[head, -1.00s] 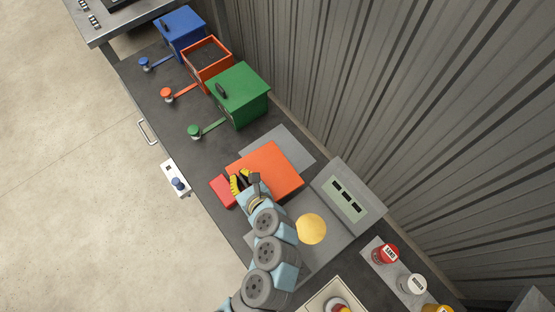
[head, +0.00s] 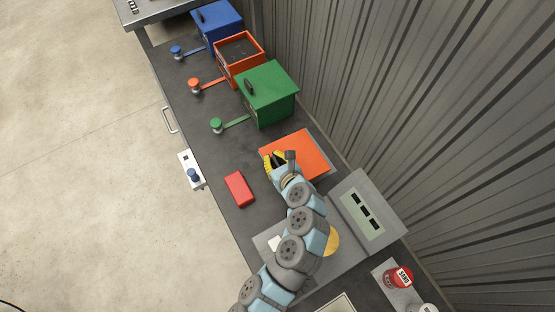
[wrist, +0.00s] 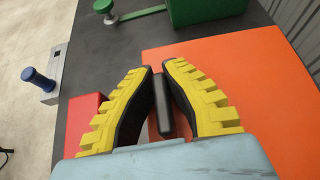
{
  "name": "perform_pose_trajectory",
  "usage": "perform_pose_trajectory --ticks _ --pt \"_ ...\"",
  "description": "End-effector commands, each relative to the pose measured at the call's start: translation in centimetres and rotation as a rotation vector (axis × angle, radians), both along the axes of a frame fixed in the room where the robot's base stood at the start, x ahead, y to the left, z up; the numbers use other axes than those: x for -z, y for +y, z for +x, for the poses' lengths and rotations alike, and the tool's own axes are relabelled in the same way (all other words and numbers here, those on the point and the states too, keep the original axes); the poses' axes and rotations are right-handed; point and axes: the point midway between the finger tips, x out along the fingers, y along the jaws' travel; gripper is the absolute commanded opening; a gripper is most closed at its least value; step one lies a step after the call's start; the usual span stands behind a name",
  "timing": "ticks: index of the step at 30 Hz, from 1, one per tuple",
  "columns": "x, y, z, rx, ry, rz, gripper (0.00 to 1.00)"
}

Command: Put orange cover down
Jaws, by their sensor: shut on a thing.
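The orange cover (head: 305,150) is a flat square plate with a black handle (wrist: 163,105). I cannot tell whether the cover touches the mat. My gripper (head: 277,162) has yellow-ribbed fingers and is shut on the handle; the wrist view shows the handle between the fingers. The open orange box (head: 240,72) stands lidless between the blue box (head: 218,25) and the green box (head: 267,103).
A red block (head: 239,189) lies left of my gripper. Levers with coloured knobs stand before the boxes. A grey panel with dark slots (head: 367,208), a yellow disc (head: 333,240) and a red can (head: 398,277) are at the right. The corrugated wall (head: 370,90) borders the bench.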

Motion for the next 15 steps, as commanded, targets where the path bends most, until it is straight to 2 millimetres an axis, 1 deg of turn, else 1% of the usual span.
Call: perform_pose_trajectory --ticks 1,3,6,15 --pt "0.7 -0.2 0.5 -0.002 0.0 -0.002 0.0" --pt "1.5 -0.4 1.1 -0.001 0.0 0.0 0.0" --pt "2.3 -0.7 1.7 -0.001 0.0 0.0 0.0" --pt "3.4 -1.2 2.7 0.0 -0.002 0.0 0.0"
